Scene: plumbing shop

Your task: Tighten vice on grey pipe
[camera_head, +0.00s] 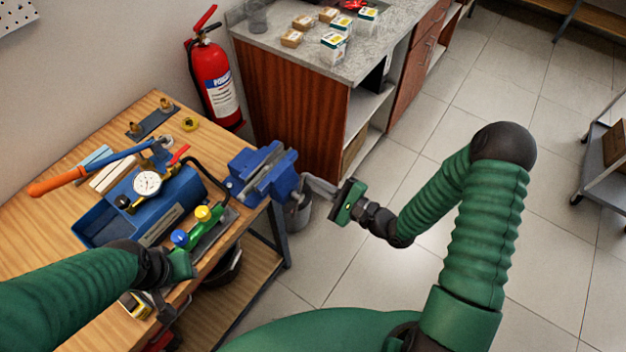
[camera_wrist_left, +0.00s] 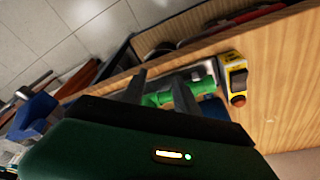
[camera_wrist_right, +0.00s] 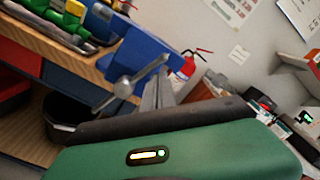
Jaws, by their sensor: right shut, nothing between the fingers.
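The blue vice (camera_head: 262,172) is fixed at the right end of the wooden workbench; it also shows in the right wrist view (camera_wrist_right: 140,52). Its metal handle bar (camera_wrist_right: 128,84) slants across its front. I cannot clearly make out a grey pipe in the jaws. My right gripper (camera_head: 312,186) is shut and empty beside the vice's handle end; its fingers (camera_wrist_right: 160,92) look close to the bar, but contact is unclear. My left gripper (camera_wrist_left: 165,85) has its fingers apart near the bench's front edge, by a green fitting (camera_wrist_left: 165,98). Its fingertips are mostly hidden in the head view.
A fire extinguisher (camera_head: 214,80) and a cabinet (camera_head: 295,105) stand behind.

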